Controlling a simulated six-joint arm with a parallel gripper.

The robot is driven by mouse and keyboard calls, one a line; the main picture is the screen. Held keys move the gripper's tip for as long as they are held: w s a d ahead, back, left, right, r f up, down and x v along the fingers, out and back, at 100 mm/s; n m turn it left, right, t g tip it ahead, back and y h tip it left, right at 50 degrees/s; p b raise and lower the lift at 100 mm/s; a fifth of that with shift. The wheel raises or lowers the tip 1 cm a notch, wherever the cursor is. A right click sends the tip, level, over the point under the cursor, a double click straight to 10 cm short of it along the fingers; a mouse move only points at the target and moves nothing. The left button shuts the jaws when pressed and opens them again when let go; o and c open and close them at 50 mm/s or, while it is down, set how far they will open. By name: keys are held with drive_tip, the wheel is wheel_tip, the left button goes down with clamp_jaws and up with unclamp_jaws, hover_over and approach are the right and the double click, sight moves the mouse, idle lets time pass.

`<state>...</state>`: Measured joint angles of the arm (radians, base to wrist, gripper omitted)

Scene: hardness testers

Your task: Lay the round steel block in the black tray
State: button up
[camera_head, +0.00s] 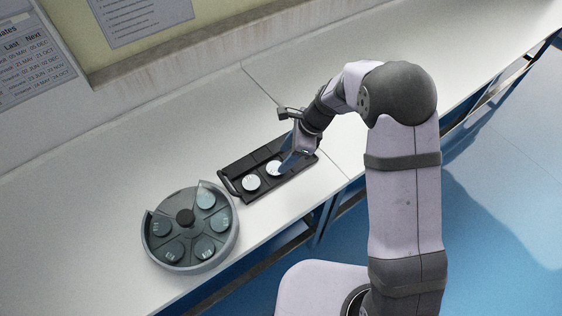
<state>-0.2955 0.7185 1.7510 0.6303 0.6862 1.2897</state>
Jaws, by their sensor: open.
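The black tray (233,190) lies on the white bench, left of my arm. Two pale round steel blocks are in it: one toward its left end (251,183) and one near its middle (274,168). I cannot tell which is the task's block. My gripper (286,160) is open over the right part of the tray, with its fingers close beside the middle block. Whether a finger touches that block is not clear. My wrist and fingers hide some of the tray's right end.
A round grey carousel (233,243) with a dark centre knob (185,216) and several round blocks in its compartments stands left of the tray. The bench (100,222) is clear farther left and behind the tray. Its front edge runs just below the tray.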

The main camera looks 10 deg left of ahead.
drive_tip(key=v, duration=0.6)
drive_tip(key=shift+r+b, duration=0.35)
drive_tip(key=shift+b, duration=0.1)
drive_tip(key=shift+d, duration=0.15)
drive_tip(key=s+d+r+n+h, duration=0.1)
drive_tip(key=s+d+n+h, duration=0.3)
drive_tip(key=s+d+n, duration=1.3)
drive_tip(key=s+d, duration=0.2)
drive_tip(key=shift+s+d+r+h, duration=0.2)
drive_tip(key=shift+d+r+h, duration=0.1)
drive_tip(key=shift+d, duration=0.1)
